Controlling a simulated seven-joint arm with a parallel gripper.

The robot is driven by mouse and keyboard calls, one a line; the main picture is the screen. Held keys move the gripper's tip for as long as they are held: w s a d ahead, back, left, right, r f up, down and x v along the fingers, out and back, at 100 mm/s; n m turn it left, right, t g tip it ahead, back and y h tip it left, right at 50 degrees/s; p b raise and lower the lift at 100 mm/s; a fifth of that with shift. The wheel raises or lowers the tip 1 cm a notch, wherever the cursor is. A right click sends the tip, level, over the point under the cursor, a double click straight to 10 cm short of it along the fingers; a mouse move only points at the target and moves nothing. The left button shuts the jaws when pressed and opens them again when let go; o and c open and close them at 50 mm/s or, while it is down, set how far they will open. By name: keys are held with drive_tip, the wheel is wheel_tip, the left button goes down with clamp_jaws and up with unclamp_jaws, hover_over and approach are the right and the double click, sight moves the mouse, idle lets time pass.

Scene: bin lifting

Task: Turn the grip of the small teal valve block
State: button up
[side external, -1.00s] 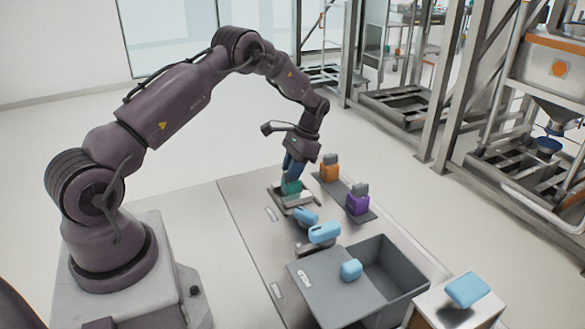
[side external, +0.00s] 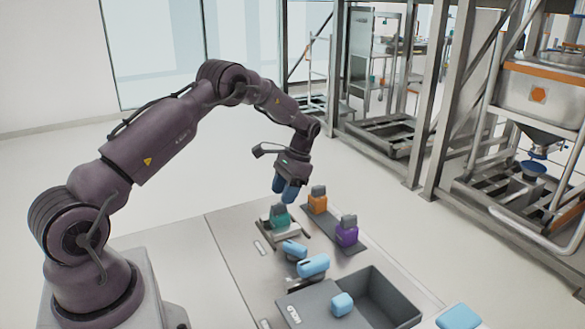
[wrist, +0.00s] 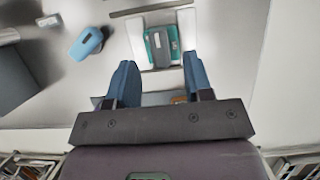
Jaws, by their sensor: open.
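The small teal valve block (side external: 280,223) stands on a light plate on the table, with a grey grip (side external: 279,209) on top. My gripper (side external: 286,197), with two blue fingers, is above the block and slightly to its right in the side view, apart from it. In the wrist view the teal block (wrist: 173,57) lies beyond the fingertips, seen from above, with its grey grip in the middle. My gripper (wrist: 159,62) is open there, with nothing between the fingers.
An orange block (side external: 317,204) and a purple block (side external: 346,236) stand on a dark strip to the right. Light-blue handled pieces (side external: 313,265) sit nearer the front. A dark grey bin (side external: 400,313) with a grey lid and a light-blue knob (side external: 342,303) is at the front.

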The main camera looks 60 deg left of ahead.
drive_tip(key=v, duration=1)
drive_tip(key=s+d+r+t, duration=0.5)
drive_tip(key=s+d+r, duration=0.3)
drive_tip(key=s+d, duration=0.3)
drive_tip(key=s+d+r+t, duration=0.5)
drive_tip(key=s+d+r, duration=0.3)
drive_tip(key=s+d, duration=0.4)
drive_tip(key=s, duration=0.2)
drive_tip(key=shift+s, duration=0.4)
drive_tip(key=shift+o, duration=0.4)
drive_tip(key=shift+r, duration=0.1)
